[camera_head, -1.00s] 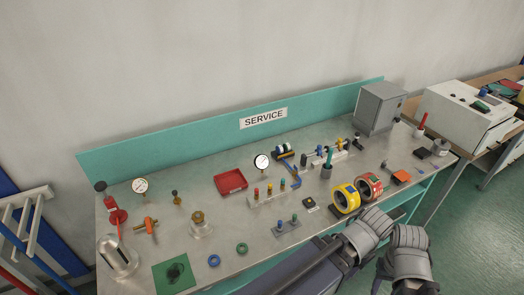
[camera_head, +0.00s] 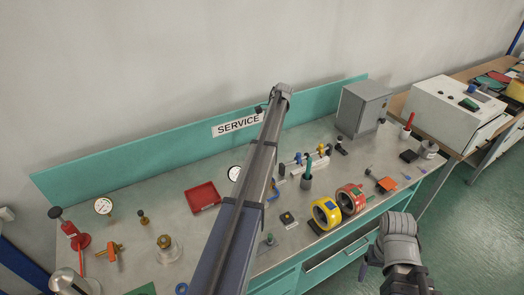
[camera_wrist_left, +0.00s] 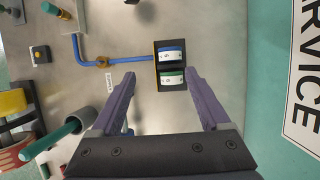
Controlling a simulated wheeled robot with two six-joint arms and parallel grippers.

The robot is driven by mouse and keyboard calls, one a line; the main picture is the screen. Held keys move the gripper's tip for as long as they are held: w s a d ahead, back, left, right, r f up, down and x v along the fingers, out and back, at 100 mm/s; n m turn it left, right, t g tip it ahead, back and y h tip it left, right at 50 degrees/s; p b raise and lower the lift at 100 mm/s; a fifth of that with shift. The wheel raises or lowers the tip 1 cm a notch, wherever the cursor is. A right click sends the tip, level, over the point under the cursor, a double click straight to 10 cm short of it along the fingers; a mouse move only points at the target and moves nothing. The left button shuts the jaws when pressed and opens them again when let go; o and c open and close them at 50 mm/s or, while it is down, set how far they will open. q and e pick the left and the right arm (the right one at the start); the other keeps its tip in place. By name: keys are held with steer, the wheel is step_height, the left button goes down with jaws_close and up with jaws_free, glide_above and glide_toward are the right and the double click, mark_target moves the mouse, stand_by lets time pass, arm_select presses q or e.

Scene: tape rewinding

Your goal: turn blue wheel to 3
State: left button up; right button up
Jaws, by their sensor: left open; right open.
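In the left wrist view the blue wheel (camera_wrist_left: 171,54) sits in a black holder (camera_wrist_left: 157,68), beside a green wheel (camera_wrist_left: 172,79). Each has a white band with small marks, too small to read. My left gripper (camera_wrist_left: 160,72) is open, its two purple fingers spread, with the holder beyond and between the tips; nothing is held. In the head view my left arm crosses the bench and hides the wheels. My right gripper (camera_head: 370,268) is at the bench's front right, clear of the wheels, partly hidden by its own arm.
On the bench (camera_head: 130,190) are a red tray (camera_head: 202,197), yellow tape roll (camera_head: 326,212), red tape roll (camera_head: 351,199), a pen cup (camera_head: 306,182) and a grey cabinet (camera_head: 362,108). The SERVICE panel (camera_head: 100,163) stands behind.

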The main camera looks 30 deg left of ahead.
arm_select(q)
steer(key=shift+w+a+r, duration=0.1)
steer(key=shift+w+a, duration=0.05)
steer(key=shift+a, duration=0.4)
steer(key=shift+w+a, duration=0.15)
steer(key=shift+a, duration=0.35)
steer(key=shift+s, duration=0.1)
steer(key=b+x, duration=0.7)
steer(key=shift+s+d+f, duration=0.1)
steer(key=shift+d+f, duration=0.05)
steer(key=shift+f, duration=0.2)
steer(key=shift+c, duration=0.2)
